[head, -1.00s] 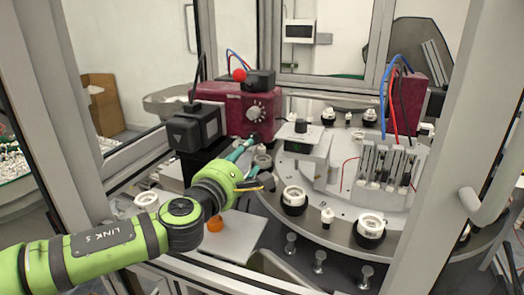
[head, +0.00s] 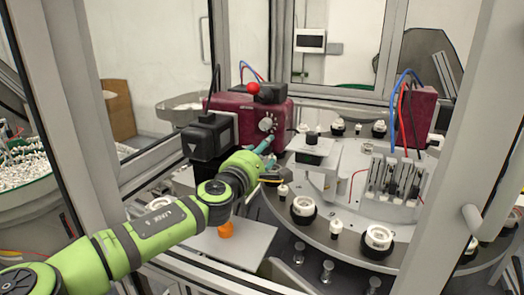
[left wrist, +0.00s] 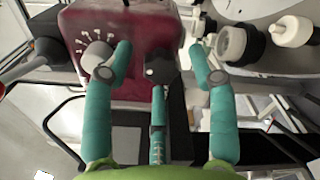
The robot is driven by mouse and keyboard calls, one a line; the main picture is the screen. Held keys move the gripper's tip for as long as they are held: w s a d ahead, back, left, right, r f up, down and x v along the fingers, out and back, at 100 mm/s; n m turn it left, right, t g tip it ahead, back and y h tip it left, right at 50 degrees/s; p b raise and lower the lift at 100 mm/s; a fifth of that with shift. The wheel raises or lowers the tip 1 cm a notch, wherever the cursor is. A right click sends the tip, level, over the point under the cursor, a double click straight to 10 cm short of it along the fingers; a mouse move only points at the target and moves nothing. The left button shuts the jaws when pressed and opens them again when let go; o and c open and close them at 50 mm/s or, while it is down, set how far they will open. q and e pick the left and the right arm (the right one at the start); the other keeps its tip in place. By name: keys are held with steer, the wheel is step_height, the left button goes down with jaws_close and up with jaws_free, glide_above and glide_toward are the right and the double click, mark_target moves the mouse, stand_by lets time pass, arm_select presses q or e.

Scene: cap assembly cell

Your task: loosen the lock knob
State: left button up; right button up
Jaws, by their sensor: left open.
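The dark red unit (head: 246,118) stands at the back left of the cell. Its face carries a grey round knob with white scale marks (head: 266,124), also seen in the left wrist view (left wrist: 97,57). A smaller black knob (left wrist: 162,68) shows at the unit's edge in the left wrist view; I cannot tell for certain whether it is the lock knob. My left gripper (head: 268,144) is in front of the unit, with its teal fingers spread and empty. In the left wrist view, the outer fingertips (left wrist: 160,50) lie either side of the black knob. My right gripper is out of view.
The round table (head: 335,248) with several black-and-white cap parts lies to the right. A black box (head: 208,137) is left of the red unit. An orange piece (head: 225,229) stands on a grey plate (head: 243,246) below my arm. Frame posts (head: 468,140) flank the opening.

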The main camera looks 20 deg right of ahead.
arm_select(q)
steer(key=shift+d, duration=0.1)
steer(key=c, duration=0.9)
steer(key=shift+c, duration=1.2)
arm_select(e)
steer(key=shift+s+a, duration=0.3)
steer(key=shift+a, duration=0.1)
arm_select(q)
steer(key=shift+r+n, duration=0.1)
steer(key=shift+n, duration=0.3)
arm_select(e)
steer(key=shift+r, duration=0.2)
arm_select(q)
steer(key=shift+r+n+p, duration=0.15)
steer(key=shift+n+p, duration=0.5)
steer(key=shift+n, duration=0.9)
steer(key=shift+r+n+p, duration=0.1)
steer(key=shift+n+p, duration=0.5)
steer(key=shift+n, duration=0.95)
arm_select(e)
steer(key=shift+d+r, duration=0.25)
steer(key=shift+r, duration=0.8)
